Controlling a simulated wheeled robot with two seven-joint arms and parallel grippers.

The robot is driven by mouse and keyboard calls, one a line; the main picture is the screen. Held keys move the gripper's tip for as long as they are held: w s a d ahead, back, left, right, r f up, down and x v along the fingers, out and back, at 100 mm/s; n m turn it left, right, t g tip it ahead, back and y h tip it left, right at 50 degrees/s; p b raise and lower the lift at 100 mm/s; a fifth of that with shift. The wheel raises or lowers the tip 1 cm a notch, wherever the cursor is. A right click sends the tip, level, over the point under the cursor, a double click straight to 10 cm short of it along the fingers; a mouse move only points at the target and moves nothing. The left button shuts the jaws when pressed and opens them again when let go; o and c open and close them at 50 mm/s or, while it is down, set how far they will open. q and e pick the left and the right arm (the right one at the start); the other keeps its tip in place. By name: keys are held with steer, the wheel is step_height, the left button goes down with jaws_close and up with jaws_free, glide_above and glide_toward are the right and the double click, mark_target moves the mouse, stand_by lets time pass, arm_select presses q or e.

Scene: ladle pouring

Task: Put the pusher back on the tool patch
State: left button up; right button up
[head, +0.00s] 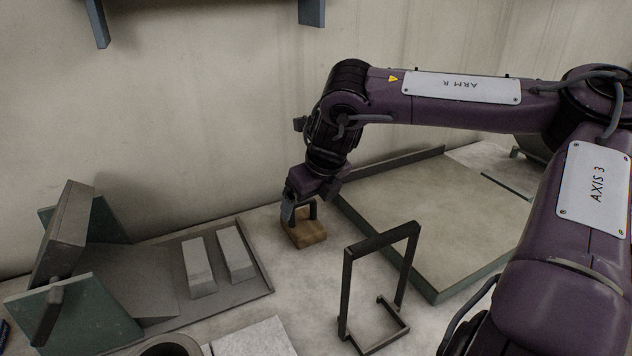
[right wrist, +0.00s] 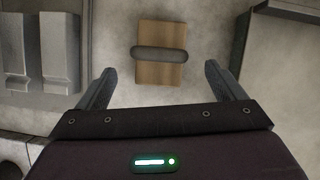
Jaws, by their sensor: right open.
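The pusher is a small wooden block (head: 305,234) with a dark handle on top, resting on the pale table. In the right wrist view the pusher (right wrist: 160,73) lies ahead, its handle running left to right. My right gripper (head: 294,208) is at the handle in the head view and partly hides it. In the right wrist view its open fingers (right wrist: 159,70) are spread wider than the block, with nothing visibly gripped. A pale flat patch (head: 255,338) lies at the bottom; I cannot tell whether it is the tool patch. My left gripper is not in view.
A dark upright frame (head: 347,295) stands right of the pusher. A large shallow tray (head: 433,293) with a raised rim lies behind it. A grey tray (head: 263,273) with two pale bars is at left, beside a tilted trough (head: 62,232). Bare table lies in front of the pusher.

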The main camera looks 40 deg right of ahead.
steer(key=v, duration=0.6)
steer(key=shift+r, duration=0.15)
